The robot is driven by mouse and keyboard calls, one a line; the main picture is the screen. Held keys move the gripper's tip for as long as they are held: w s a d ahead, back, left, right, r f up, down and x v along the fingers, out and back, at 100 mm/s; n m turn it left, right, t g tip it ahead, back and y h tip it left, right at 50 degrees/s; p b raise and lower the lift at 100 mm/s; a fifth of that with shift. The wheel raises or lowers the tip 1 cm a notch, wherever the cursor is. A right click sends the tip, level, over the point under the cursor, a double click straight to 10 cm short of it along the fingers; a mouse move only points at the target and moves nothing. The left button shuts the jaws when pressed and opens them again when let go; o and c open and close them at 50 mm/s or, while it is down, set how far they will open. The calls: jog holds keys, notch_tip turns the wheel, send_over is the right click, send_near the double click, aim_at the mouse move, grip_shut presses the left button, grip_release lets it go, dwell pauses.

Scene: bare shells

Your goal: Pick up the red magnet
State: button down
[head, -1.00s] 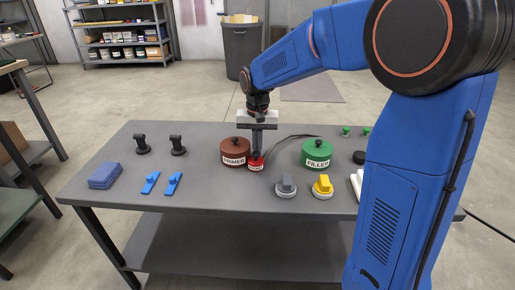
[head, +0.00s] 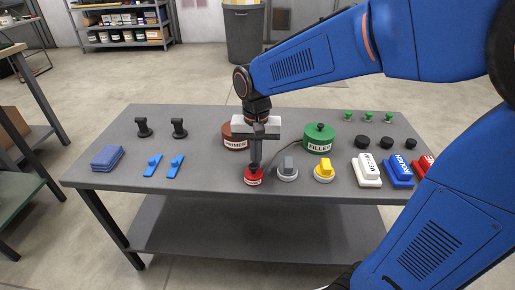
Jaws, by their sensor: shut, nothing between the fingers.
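The red magnet (head: 254,178) is a low round red piece with a pale label. It is on the grey table, left of a grey knobbed piece (head: 287,172) and in front of the brown PRIMER tin (head: 237,137). My gripper (head: 255,167) points straight down at the red magnet, its fingertips at the magnet's top. The fingers are shut with nothing between them. They cover the middle of the magnet's top, so I cannot tell whether they touch it.
A yellow knobbed piece (head: 323,171) and the green FILLER tin (head: 320,138) stand to the right. White, blue and red blocks (head: 397,172) lie farther right. Blue clips (head: 176,166) and a blue stack (head: 107,157) are left. The table's front edge is close to the magnet.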

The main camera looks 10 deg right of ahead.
aim_at(256, 165)
jog(key=s, duration=0.2)
jog(key=s+a, duration=0.1)
jog(key=s, duration=0.1)
jog(key=shift+a, duration=0.1)
jog(key=shift+w, duration=0.2)
